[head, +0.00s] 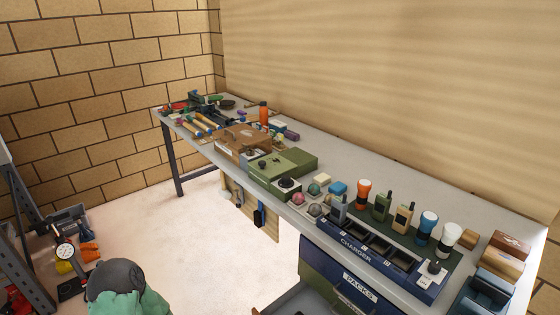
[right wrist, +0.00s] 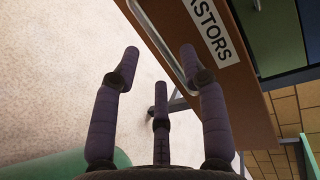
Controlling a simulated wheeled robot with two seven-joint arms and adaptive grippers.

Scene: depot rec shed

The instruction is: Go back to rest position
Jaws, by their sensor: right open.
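My right gripper (right wrist: 160,62) shows in the right wrist view with its dark fingers spread apart. A brown drawer-like front (right wrist: 238,105) with a pale handle and a label reading "ASTORS", cut off at the edge, is beside the right finger in that view. I cannot tell from this view whether they touch. No gripper fingers show in the head view, and my left gripper is not in view.
A long grey workbench (head: 328,152) runs along the wall. It carries a green case (head: 297,163), a blue charger rack (head: 352,241) and several torches and radios. Blue drawers (head: 335,270) stand beneath. Metal shelving (head: 17,228) is at left. The floor (head: 205,235) between is clear.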

